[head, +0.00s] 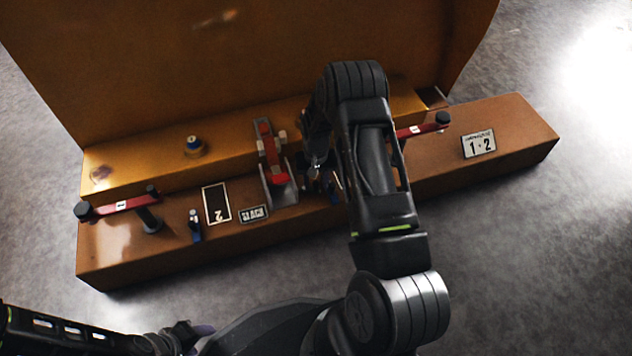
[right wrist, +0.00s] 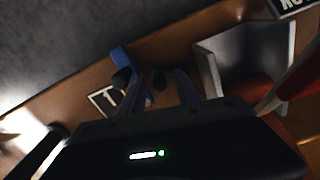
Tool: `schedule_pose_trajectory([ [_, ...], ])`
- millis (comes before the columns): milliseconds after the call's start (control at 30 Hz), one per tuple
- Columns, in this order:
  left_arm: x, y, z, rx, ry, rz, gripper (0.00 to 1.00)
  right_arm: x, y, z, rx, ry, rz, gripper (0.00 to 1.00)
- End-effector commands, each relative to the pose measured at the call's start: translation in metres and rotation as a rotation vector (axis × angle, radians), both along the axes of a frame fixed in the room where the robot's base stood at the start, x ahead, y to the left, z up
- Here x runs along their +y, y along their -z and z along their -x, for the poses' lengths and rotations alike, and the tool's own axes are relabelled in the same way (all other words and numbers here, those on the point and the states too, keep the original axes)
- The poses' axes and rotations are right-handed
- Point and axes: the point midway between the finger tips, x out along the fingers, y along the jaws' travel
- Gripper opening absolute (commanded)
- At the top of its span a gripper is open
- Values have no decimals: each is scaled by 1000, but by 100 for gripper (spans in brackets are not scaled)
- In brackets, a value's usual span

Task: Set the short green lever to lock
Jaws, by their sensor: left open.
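I cannot make out a green lever in either view. My right gripper (head: 318,170) is low over the brown ledge, beside the grey bracket (head: 285,193), and my forearm covers part of the ledge there. In the right wrist view its two fingers (right wrist: 160,88) stand apart, with a dark rounded piece between them that I cannot identify. A blue piece (right wrist: 122,57) is just beyond the fingers. My left gripper (head: 190,338) is open at the bottom edge, away from the ledge and partly cut off.
A red lever (head: 270,150) is on the bracket. Red bars lie at left (head: 125,204) and right (head: 415,131). A small blue-based lever (head: 195,228) stands by a plate marked 2 (head: 217,203). A 1-2 plate (head: 479,144) is at right. A tall orange panel (head: 240,60) rises behind.

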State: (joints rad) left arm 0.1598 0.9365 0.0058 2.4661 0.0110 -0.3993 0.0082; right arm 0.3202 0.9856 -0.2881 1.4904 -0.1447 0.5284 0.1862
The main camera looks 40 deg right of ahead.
Motion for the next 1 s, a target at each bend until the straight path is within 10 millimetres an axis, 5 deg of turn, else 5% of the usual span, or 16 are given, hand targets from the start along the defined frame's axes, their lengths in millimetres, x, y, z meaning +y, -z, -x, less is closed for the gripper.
schedule_pose_trajectory([
  [267,0,-5,0,1,0,0,52,0,-9,0,0,0,0,39],
  [700,1,-32,5,13,7,2,52,0,-73,0,0,0,0,39],
  [1000,1,-33,6,15,8,3,52,0,-78,0,1,0,-1,39],
])
